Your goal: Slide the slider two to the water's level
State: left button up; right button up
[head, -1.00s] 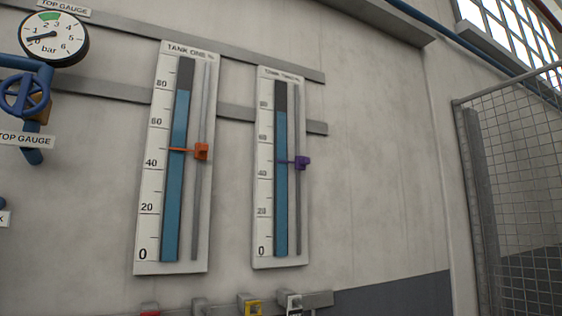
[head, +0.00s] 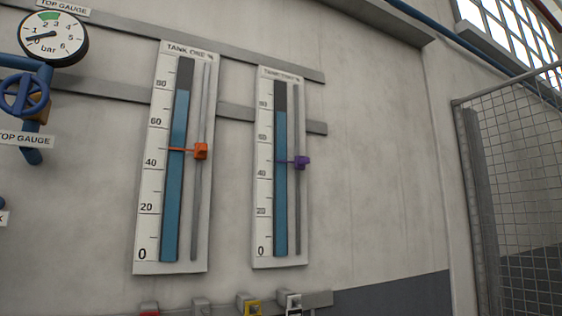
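The tank two gauge (head: 263,190) is a white upright board on the wall in the head view. Its blue water column (head: 280,190) tops out a little below the 80 mark, with dark empty tube above. The purple slider two (head: 302,162) sits on the grey rail (head: 298,215) right of the column. Its thin pointer crosses the column a little below the middle of the scale, between the 40 and 60 marks, well below the water's top. Neither gripper shows in the head view.
The tank one gauge (head: 150,190) with an orange slider (head: 201,151) is to the left. A dial (head: 54,38) and a blue valve wheel (head: 25,92) are at far left. Coloured hooks or clips (head: 249,305) line the bottom. A mesh fence (head: 520,190) stands at right.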

aim_at(300, 163)
jog(key=u, duration=0.4)
jog(key=i, duration=0.8)
jog(key=u, duration=0.35)
